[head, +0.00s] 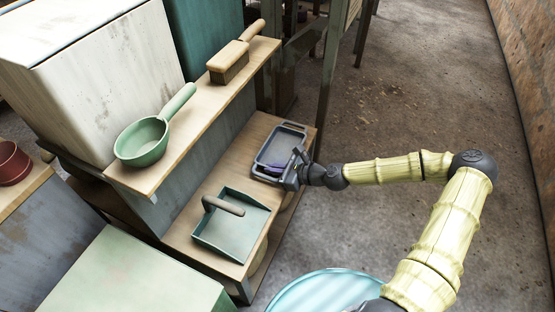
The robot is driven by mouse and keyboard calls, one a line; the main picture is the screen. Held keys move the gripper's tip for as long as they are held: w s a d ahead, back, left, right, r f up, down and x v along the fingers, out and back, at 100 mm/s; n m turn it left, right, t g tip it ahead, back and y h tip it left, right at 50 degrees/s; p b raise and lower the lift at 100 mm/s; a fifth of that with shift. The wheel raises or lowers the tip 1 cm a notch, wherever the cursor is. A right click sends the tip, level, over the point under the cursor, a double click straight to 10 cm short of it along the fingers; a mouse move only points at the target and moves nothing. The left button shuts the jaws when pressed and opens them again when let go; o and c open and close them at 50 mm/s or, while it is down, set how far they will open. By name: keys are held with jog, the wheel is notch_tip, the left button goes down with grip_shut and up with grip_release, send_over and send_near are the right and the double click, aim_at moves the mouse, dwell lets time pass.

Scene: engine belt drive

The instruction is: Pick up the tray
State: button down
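The tray (277,141) is a small grey-blue rectangular tray with a raised rim. It lies on the lower wooden shelf, towards its far right end. My gripper (293,168) is at the near right corner of the tray, coming in from the right. A small purple patch shows at the gripper, over the tray's inside. The gripper overlaps the tray's rim in the picture. The fingers are too small and dark to tell whether they touch the rim or are closed on it.
A green dustpan (231,233) lies on the same shelf, nearer. The upper shelf (190,133) holds a green ladle-like pan (142,141) and a wooden brush (231,62). A light-blue round top (325,291) stands below. The floor to the right is open.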

notch_tip(320, 180, up, 10)
jog(key=p, duration=0.6)
